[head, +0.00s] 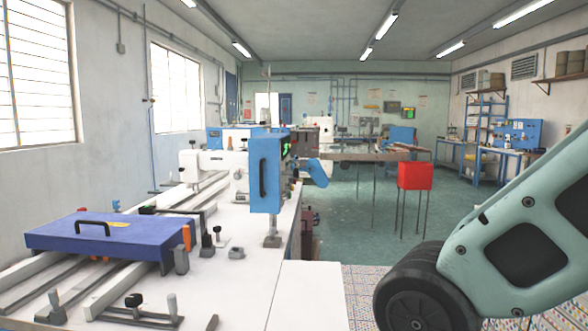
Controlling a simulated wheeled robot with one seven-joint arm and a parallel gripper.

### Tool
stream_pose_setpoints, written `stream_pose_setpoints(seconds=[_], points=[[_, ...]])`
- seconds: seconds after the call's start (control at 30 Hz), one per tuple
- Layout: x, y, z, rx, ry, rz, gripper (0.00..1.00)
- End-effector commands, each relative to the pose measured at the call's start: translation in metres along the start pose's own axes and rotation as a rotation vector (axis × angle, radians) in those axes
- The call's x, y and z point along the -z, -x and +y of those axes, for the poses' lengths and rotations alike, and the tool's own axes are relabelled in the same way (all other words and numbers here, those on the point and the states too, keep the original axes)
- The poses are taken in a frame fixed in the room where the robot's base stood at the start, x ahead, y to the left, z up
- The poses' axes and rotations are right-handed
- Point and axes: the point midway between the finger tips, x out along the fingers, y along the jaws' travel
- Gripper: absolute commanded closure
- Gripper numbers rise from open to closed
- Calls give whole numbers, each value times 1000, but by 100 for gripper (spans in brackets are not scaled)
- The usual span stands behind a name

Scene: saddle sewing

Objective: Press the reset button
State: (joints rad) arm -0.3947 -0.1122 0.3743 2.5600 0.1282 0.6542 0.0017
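No button that I can clearly identify as the reset button shows in the head view. A tall blue box with a dark handle (265,172) stands on a post on the white table. A narrow panel with small green marks (286,148) is on its right side, seen edge-on and too small to read. A white sewing machine (215,160) stands behind and left of the box. My mint-green arm with a dark round joint fills the lower right. My gripper is outside the view.
The white worktable (245,285) runs along the left, carrying a dark blue plate with a handle (110,232), rails and clamps. A red box on thin legs (415,176) stands right of centre.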

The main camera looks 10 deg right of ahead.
Motion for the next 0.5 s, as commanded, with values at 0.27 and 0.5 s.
stream_pose_setpoints(seconds=[0.27, 0.5], points=[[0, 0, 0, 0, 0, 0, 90], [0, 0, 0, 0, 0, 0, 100]])
